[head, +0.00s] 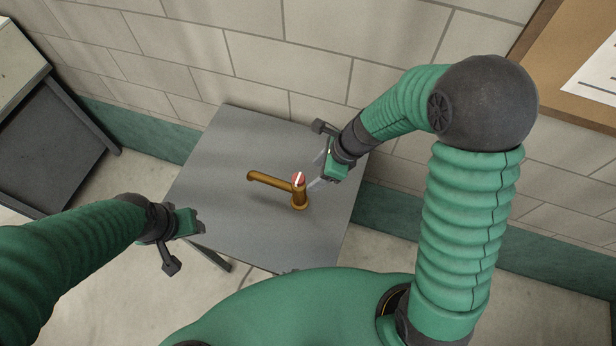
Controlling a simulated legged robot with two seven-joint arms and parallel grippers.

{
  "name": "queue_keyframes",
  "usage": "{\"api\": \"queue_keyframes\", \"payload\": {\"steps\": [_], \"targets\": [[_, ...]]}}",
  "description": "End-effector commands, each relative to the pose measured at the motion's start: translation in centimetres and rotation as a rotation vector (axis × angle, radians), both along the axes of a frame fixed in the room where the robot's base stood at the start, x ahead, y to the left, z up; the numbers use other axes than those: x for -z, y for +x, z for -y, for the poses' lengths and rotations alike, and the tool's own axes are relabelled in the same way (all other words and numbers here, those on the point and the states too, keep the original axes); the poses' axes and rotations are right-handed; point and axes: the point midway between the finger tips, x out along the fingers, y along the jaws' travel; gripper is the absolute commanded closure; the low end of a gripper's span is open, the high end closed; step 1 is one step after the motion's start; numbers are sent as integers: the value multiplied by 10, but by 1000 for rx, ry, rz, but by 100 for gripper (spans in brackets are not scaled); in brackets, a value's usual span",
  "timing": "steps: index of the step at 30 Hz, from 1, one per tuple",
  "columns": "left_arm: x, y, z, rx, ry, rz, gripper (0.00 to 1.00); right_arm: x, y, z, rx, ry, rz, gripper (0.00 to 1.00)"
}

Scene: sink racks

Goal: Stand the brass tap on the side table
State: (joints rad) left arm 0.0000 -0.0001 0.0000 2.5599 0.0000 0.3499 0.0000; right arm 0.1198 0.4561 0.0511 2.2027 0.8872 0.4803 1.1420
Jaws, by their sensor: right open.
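The brass tap (300,196) stands upright on the grey side table (225,140), near its middle. It has a red and white cap, and its spout points left. My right gripper (318,172) is open just right of the tap's upper part, with its fingers towards it. I cannot tell whether a finger touches the tap. My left gripper (192,238) is at the table's left front edge, away from the tap.
A dark bench (55,140) stands at the left. A tiled wall (270,60) runs behind the table. A brown board with white paper (597,75) is at the upper right. The table's left and back parts are clear.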

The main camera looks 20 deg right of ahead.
Motion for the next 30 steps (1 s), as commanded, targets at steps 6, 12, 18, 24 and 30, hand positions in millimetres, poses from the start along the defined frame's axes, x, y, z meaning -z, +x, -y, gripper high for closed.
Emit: {"api": "queue_keyframes", "payload": {"steps": [6, 12, 18, 24, 30], "targets": [[-4, 0, 0, 0, 0, 0, 49, -27, -7, 11, -25, -11, 6, 41], [-3, 0, 0, 0, 0, 0, 49, -39, -55, 33, -777, -305, 206, 41], [-3, 0, 0, 0, 0, 0, 49, -53, -93, 59, -1734, -608, 384, 41], [-3, 0, 0, 0, 0, 0, 49, -55, -96, 64, -1942, -658, 407, 41], [6, 0, 0, 0, 0, 0, 49, -45, -96, 64, -1937, -656, 407, 41]]}}
